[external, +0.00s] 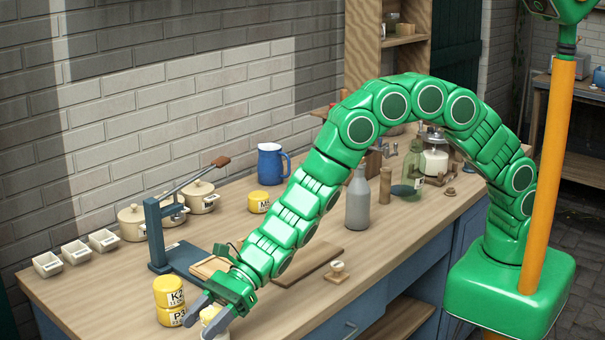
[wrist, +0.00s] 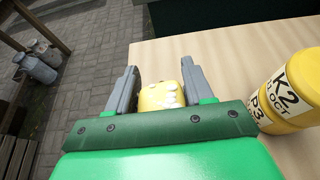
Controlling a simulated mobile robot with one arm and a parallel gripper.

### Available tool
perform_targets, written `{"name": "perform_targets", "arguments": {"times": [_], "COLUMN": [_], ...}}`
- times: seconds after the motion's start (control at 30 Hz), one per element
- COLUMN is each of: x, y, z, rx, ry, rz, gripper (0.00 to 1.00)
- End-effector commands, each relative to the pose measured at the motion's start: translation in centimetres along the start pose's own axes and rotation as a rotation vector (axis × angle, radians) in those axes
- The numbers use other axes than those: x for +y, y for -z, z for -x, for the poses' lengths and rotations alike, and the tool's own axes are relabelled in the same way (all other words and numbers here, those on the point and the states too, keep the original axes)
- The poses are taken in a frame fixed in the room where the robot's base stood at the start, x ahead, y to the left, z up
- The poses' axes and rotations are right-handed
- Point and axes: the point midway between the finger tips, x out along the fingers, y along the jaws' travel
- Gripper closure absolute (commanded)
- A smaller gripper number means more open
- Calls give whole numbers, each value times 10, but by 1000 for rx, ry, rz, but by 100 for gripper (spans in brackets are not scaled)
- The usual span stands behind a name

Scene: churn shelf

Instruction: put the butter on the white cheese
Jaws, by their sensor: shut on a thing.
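My gripper (external: 212,313) is low over the front left edge of the wooden counter. It is shut on a small pale yellow thing (external: 209,314), which looks like the butter. In the wrist view this yellow thing (wrist: 158,97) shows white patches between the fingers of my gripper (wrist: 160,88). Something whitish shows just below it in the external view, cut by the picture edge; I cannot tell whether it is the white cheese or whether they touch. No other thing is clearly the white cheese.
Two stacked yellow rounds labelled K2 and P3 (external: 169,292) stand close to my gripper, also in the wrist view (wrist: 284,92). A blue-grey press (external: 160,235), white bowls (external: 76,251), a grey bottle (external: 357,203) and a blue jug (external: 270,163) stand further back.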

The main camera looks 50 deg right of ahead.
Motion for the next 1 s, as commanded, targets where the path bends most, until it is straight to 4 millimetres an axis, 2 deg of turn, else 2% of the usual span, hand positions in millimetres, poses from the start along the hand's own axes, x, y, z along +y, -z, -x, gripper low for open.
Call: {"name": "perform_targets", "arguments": {"times": [0.1,0.5,0.53,0.67,1.0], "x": [-1,-1,-1,-1,-1], "y": [12,14,14,14,12], "z": [-4,-5,-5,-5,-4], "rx": [4,2,2,2,1], "ry": [1,1,1,1,1], "rz": [-1,-2,-2,-1,0], "gripper": [79,79,44,24,23]}}
